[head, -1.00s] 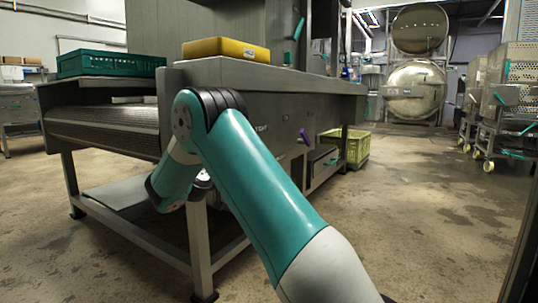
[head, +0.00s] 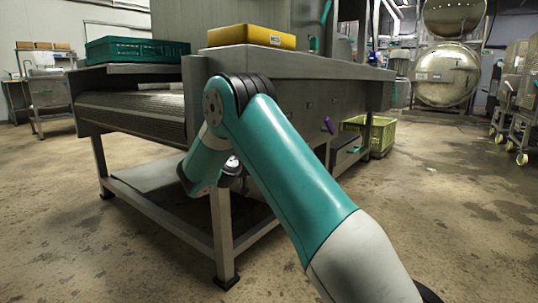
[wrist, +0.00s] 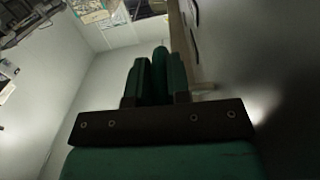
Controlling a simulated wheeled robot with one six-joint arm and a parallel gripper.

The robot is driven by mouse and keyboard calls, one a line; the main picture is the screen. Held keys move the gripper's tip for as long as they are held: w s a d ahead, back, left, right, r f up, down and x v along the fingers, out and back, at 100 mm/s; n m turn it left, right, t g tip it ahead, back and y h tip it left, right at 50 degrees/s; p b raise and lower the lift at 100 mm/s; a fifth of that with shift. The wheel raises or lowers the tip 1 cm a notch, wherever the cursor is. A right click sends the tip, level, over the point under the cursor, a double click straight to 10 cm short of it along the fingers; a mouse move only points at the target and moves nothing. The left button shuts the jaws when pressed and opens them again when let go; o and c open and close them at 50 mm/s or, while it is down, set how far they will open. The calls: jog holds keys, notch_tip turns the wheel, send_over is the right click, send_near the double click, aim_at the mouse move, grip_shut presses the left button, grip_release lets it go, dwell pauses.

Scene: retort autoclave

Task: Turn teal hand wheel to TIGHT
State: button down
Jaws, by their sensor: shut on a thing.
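My gripper (wrist: 156,82) shows in the wrist view with its dark green fingers closed on a rounded teal-green bar (wrist: 159,68), apparently part of the teal hand wheel. The bar stands up between the fingers and past their tips. The rest of the wheel and any TIGHT marking cannot be made out. In the head view my arm folds down at the side of the steel machine (head: 300,65), and my gripper and the wheel are hidden behind the arm and the frame.
A yellow tray (head: 250,36) and a teal crate (head: 137,50) sit on top of the machine. A purple handle (head: 328,125) is on its side. A green crate (head: 382,136) stands on the floor behind. The floor (head: 440,200) at right is clear.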

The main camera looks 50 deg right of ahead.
jog(key=shift+s+a+r+y+p, duration=0.1)
jog(key=shift+a+r+y+p, duration=0.25)
jog(key=shift+y+p, duration=0.65)
jog(key=shift+a+r+y+p, duration=0.15)
jog(key=shift+r+y+p, duration=0.3)
jog(key=shift+p, duration=1.05)
jog(key=y+p, duration=0.1)
jog(key=p, duration=0.1)
jog(key=y+p, duration=0.1)
jog(key=shift+a+r+p, duration=0.25)
jog(key=shift+a+p, duration=0.1)
jog(key=shift+p, duration=0.05)
jog(key=shift+a+y+p, duration=0.1)
jog(key=shift+y+p, duration=0.3)
jog(key=shift+y, duration=0.05)
jog(key=shift+f, duration=0.15)
jog(key=c, duration=1.1)
grip_release()
jog(key=p+v, duration=0.7)
jog(key=v, duration=1)
jog(key=shift+r, duration=0.4)
